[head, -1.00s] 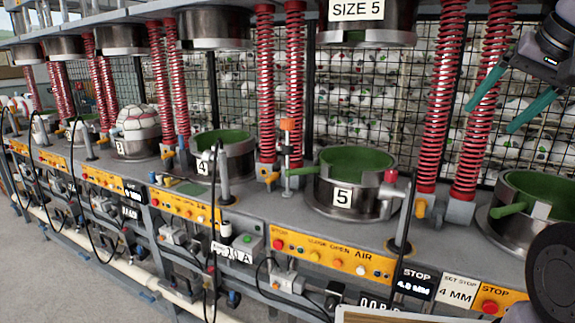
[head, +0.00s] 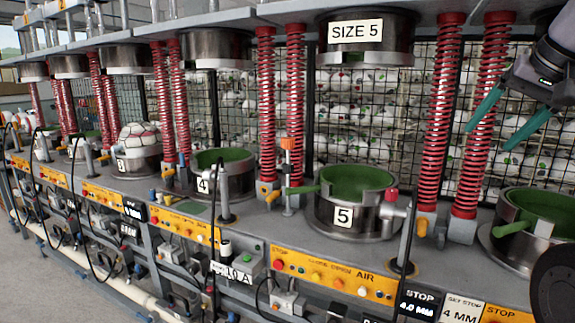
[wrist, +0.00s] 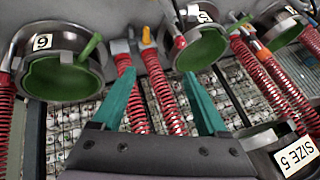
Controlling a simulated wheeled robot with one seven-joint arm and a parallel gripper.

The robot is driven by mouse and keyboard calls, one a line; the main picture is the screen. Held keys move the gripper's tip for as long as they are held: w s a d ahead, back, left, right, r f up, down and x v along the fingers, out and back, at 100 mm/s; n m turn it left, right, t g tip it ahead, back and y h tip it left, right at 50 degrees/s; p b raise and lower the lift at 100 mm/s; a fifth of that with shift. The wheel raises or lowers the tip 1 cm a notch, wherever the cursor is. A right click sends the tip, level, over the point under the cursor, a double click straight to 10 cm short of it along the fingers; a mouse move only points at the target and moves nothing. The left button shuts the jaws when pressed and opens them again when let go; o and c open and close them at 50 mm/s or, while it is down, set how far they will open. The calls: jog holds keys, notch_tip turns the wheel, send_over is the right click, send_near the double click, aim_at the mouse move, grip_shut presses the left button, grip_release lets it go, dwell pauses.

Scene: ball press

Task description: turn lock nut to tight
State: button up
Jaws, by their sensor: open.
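My gripper (head: 489,139) is at the upper right in the head view, its two teal fingers spread with nothing between them. In the wrist view my gripper (wrist: 160,73) is also open and empty, in front of red springs. No part is clearly marked as the lock nut. Station 5 has a thin post with an orange piece (head: 287,144) to the left of its green-lined cup (head: 355,181). A red-capped fitting (head: 391,195) stands at the cup's right. My gripper is up and to the right of both, touching neither. A display reading STOP 4.0 MM (head: 418,302) is below.
Tall red springs (head: 437,115) stand between my gripper and station 5. The SIZE 5 upper die (head: 365,38) hangs above the cup. Another green cup (head: 540,215) is at the right.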

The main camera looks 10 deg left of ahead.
aim_at(290, 168)
jog(key=w+a+f+n+t+y, duration=0.15)
jog(key=w+a, duration=0.25)
jog(key=w, duration=0.4)
jog(key=w+a+f+n+t, duration=0.1)
jog(key=w+a+f+t, duration=0.1)
jog(key=w+a, duration=0.45)
jog(key=w+a+f+n+t, duration=0.1)
jog(key=w+a+f, duration=0.15)
jog(key=w, duration=0.75)
jog(key=w+a+f+n+t+y, duration=0.1)
jog(key=w+a+f, duration=0.15)
jog(key=a, duration=0.25)
jog(key=w+a+f+n+t+y, duration=0.1)
jog(key=w+a+f+n, duration=0.15)
jog(key=a, duration=0.25)
jog(key=s+a+f+n+y, duration=0.45)
jog(key=a+f, duration=0.45)
jog(key=a, duration=0.5)
jog(key=shift+t+y, duration=0.3)
jog(key=shift+t, duration=0.15)
jog(key=x, duration=0.9)
jog(key=shift+w+a+f, duration=0.15)
jog(key=shift+w+a, duration=0.1)
jog(key=shift+a, duration=0.05)
grip_shut()
